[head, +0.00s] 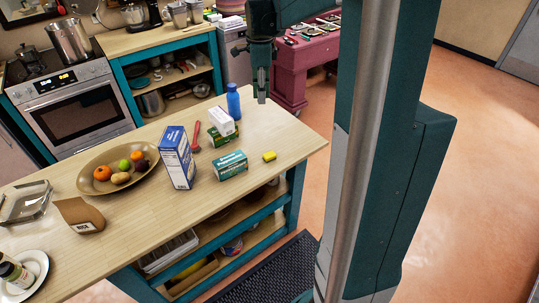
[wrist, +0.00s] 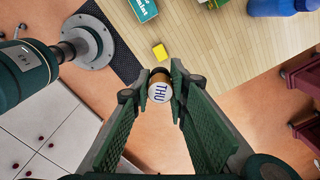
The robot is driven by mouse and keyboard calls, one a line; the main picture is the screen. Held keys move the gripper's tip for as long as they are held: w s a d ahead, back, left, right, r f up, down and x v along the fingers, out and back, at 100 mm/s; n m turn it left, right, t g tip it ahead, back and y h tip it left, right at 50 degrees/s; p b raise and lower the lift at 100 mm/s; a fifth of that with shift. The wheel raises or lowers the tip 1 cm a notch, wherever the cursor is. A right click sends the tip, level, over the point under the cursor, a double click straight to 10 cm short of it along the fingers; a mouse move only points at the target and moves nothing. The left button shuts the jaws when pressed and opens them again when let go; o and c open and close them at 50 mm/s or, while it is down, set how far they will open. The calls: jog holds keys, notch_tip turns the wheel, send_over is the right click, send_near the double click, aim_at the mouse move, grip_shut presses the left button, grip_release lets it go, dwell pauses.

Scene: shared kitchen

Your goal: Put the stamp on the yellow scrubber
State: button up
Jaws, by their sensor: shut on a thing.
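The yellow scrubber (head: 269,156) lies on the wooden table near its right end, beside a green-and-white box. It also shows in the wrist view (wrist: 160,52), just above the fingertips in the picture. The stamp (wrist: 159,92) is a small round piece with a brown side and a pale face marked THU. My gripper (wrist: 161,88) is shut on it, one finger on each side. In the head view my gripper (head: 261,97) hangs fingers down, apart from the scrubber; I cannot make out the stamp there.
A red utensil (head: 196,135) and fruit tray (head: 88,184) lie left. The table's right end is clear.

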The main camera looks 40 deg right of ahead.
jog(key=s+d, duration=0.2)
jog(key=d, duration=0.1)
send_over(270, 154)
notch_tip(270, 154, down, 17)
jog(key=shift+a+f, duration=0.1)
jog(key=shift+f, duration=0.45)
jog(key=shift+f, duration=2.9)
jog(key=shift+f, duration=0.1)
jog(key=shift+f, duration=1.95)
jog(key=shift+f, duration=0.15)
